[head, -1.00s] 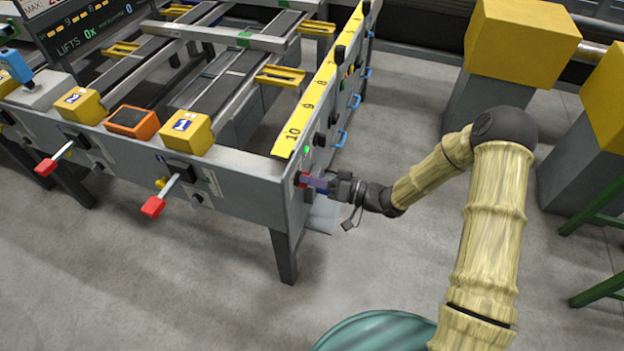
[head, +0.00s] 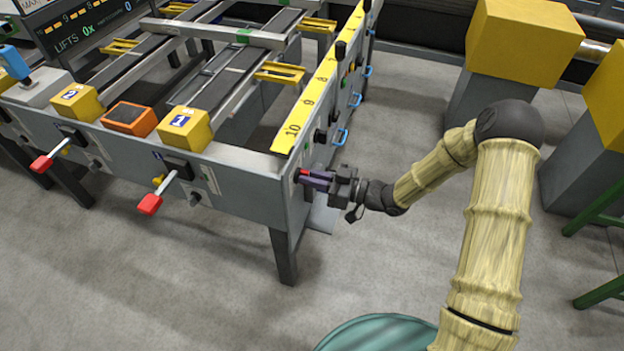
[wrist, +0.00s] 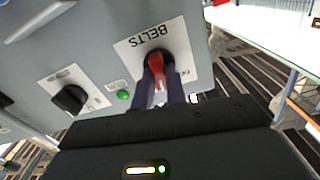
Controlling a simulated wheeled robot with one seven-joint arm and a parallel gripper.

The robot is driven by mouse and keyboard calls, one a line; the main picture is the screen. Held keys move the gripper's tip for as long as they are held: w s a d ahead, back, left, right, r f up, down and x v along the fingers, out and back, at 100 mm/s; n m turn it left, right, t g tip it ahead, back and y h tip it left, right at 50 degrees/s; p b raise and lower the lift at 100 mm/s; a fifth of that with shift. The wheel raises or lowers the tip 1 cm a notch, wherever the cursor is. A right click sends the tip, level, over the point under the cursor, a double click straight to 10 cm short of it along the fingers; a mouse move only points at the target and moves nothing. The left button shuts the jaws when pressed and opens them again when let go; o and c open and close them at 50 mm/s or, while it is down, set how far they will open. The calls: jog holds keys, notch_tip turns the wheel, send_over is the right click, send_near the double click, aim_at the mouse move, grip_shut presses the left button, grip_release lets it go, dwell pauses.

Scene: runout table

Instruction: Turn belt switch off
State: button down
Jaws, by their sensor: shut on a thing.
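The belt switch is a red handle (wrist: 157,68) on a black round base, on a white plate (wrist: 126,50) marked BELTS, which appears upside down in the wrist view. My gripper (wrist: 160,84) is shut on the red handle, with one purple finger on each side of it. In the head view my gripper (head: 311,178) reaches the right end panel of the table from the right, and only a little red (head: 303,173) shows at its fingertips. The fingers hide part of the handle and plate.
A green lamp (wrist: 123,95) and a black knob (wrist: 70,98) sit beside the switch plate. Blue handles (head: 341,137) stick out farther along the same panel.

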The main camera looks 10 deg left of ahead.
jog(key=n+b, duration=0.3)
jog(key=n, duration=0.2)
jog(key=n+b, duration=0.4)
jog(key=n, duration=0.1)
jog(key=shift+s+f+n, duration=0.15)
jog(key=shift+f+n, duration=0.05)
jog(key=shift+n, duration=0.1)
dwell(0.4)
jog(key=c, duration=1.4)
grip_release()
jog(key=shift+r, duration=0.1)
jog(key=shift+c, duration=0.2)
jog(key=shift+d, duration=0.1)
jog(key=s+d+p, duration=0.1)
jog(key=d+p, duration=0.1)
jog(key=d, duration=1.5)
jog(key=shift+s+d+p, duration=0.15)
jog(key=shift+s+p, duration=0.05)
jog(key=shift+p, duration=0.15)
